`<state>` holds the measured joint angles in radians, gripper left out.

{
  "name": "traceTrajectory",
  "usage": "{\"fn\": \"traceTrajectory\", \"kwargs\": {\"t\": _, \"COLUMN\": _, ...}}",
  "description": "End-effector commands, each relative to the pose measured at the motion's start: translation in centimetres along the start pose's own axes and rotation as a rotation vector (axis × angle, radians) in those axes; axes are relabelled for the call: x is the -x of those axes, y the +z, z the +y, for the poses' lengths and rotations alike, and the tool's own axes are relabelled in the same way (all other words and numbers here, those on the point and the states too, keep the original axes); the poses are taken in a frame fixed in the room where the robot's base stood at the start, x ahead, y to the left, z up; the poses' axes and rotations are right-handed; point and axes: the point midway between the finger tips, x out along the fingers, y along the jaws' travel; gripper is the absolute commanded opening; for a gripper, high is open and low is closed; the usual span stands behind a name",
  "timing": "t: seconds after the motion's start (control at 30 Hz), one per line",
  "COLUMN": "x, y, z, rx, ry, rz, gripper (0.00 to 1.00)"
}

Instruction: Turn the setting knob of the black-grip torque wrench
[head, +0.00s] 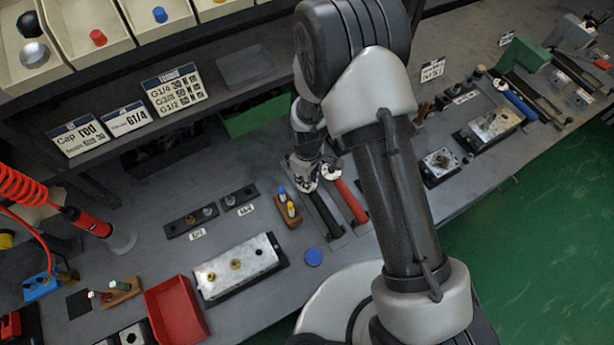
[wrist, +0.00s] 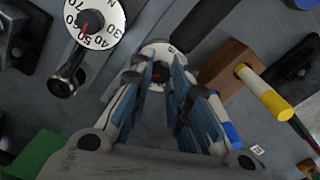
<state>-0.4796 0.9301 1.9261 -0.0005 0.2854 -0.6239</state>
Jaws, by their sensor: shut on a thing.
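The black-grip torque wrench (head: 324,214) lies on the bench, its dark grip also showing in the wrist view (wrist: 200,20). Its white dial (wrist: 153,50) is between my fingers, partly hidden by them. The setting knob (wrist: 158,70) is a small dark piece with a red mark at the dial's middle. My gripper (wrist: 160,76) is shut on this knob from above; in the head view my gripper (head: 306,180) covers that end of the wrench. The scale reading is mostly hidden.
The red-grip wrench (head: 348,198) lies close on the right; its numbered dial (wrist: 93,22) with red pointer is near my fingers. A wooden block (head: 287,211) with yellow and blue pieces stands on the left. A blue disc (head: 314,257) lies nearby.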

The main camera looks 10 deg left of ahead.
Motion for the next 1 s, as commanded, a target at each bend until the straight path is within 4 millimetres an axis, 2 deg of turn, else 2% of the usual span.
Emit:
{"fn": "traceTrajectory", "kwargs": {"t": 0.07, "x": 0.0, "y": 0.0, "z": 0.0, "rx": -0.001, "ry": 0.0, "rz": 0.0, "gripper": 0.0}}
{"fn": "traceTrajectory", "kwargs": {"t": 0.1, "x": 0.0, "y": 0.0, "z": 0.0, "rx": -0.001, "ry": 0.0, "rz": 0.0, "gripper": 0.18}}
{"fn": "traceTrajectory", "kwargs": {"t": 0.43, "x": 0.0, "y": 0.0, "z": 0.0, "rx": -0.001, "ry": 0.0, "rz": 0.0, "gripper": 0.39}}
{"fn": "traceTrajectory", "kwargs": {"t": 0.77, "x": 0.2, "y": 0.0, "z": 0.0, "rx": -0.001, "ry": 0.0, "rz": 0.001, "gripper": 0.39}}
{"fn": "traceTrajectory", "kwargs": {"t": 0.87, "x": 1.1, "y": -0.1, "z": 0.0, "rx": -0.001, "ry": 0.001, "rz": 0.001, "gripper": 0.39}}
{"fn": "traceTrajectory", "kwargs": {"t": 1.0, "x": 3.7, "y": -0.1, "z": 0.1, "rx": -0.001, "ry": 0.003, "rz": 0.005, "gripper": 0.39}}
